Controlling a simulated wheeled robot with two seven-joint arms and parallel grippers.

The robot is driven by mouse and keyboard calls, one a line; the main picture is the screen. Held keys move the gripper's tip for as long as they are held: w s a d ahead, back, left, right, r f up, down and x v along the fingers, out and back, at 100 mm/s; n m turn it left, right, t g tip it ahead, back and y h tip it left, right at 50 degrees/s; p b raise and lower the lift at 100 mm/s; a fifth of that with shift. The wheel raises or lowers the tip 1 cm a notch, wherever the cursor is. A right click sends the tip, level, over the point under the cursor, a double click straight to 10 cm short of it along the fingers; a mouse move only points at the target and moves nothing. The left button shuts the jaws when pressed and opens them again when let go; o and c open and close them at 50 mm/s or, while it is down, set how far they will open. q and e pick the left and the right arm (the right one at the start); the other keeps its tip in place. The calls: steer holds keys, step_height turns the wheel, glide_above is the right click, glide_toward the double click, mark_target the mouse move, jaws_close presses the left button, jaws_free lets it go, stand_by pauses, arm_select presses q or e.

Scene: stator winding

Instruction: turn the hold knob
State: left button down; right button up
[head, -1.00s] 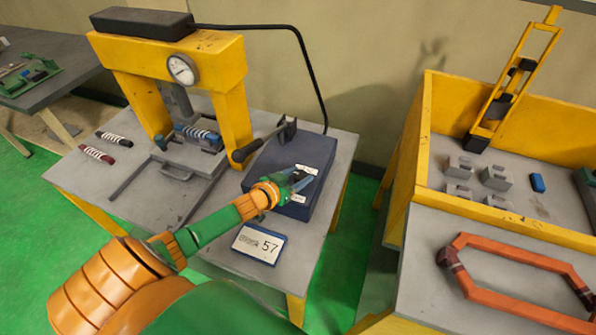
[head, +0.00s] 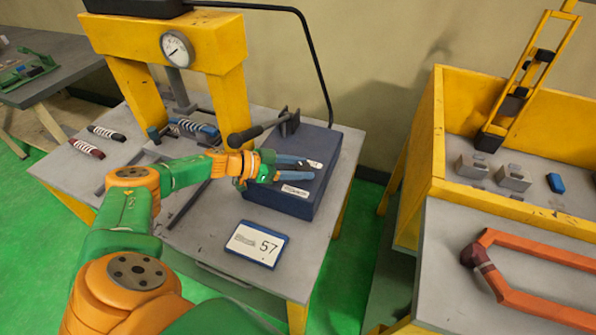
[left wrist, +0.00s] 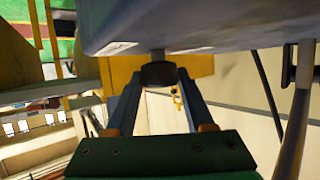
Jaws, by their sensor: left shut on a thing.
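The dark hold knob (left wrist: 158,74) sits on a short stem on the face of the blue-grey control box (head: 322,146), between my finger ends in the left wrist view. My left gripper (head: 310,169) reaches the box from the left in the head view, its two blue-grey fingers shut on the knob. In the head view the fingers hide the knob. Two white labels lie on the box, one above (head: 315,164) and one below (head: 295,191) the fingers. My right gripper is in neither view.
A yellow press (head: 228,60) with a round gauge (head: 177,48) stands behind left. A black-handled lever (head: 245,136) rises close to my left gripper. A yellow-walled bench (head: 438,150) stands to the right.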

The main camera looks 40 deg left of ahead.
mark_target(298, 168)
arm_select(q)
steer(key=shift+d+f, duration=0.1)
steer(key=shift+d, duration=0.05)
steer(key=c, duration=0.5)
jaws_free()
steer(key=shift+o, duration=1.1)
steer(key=shift+w+d, duration=0.1)
steer(key=shift+w, duration=0.05)
steer(key=shift+w+d+f, duration=0.1)
steer(key=shift+w, duration=0.15)
steer(key=b+v, duration=0.1)
steer(key=v, duration=0.6)
